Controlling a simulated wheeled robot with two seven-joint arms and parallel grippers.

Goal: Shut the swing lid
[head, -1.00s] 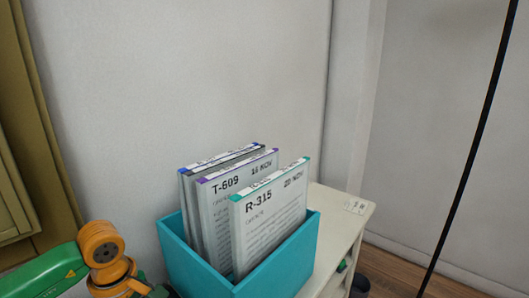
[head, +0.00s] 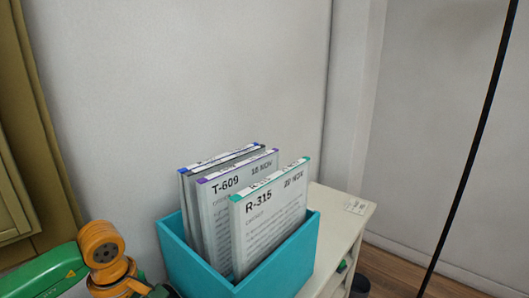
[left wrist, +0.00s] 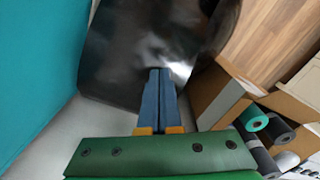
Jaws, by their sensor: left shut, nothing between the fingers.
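A dark, glossy, rounded panel (left wrist: 125,45) fills the upper middle of the left wrist view; it may be the swing lid, but I cannot tell how far it stands open. My left gripper (left wrist: 160,75) is shut and empty, its blue fingers together. Its tips overlap the lower edge of the dark panel; whether they touch it I cannot tell. In the head view only my left arm shows at the lower left, and the fingers are out of frame. My right gripper is not in view.
A cardboard box (left wrist: 222,106) with rolls (left wrist: 256,122) lies right in the wrist view.

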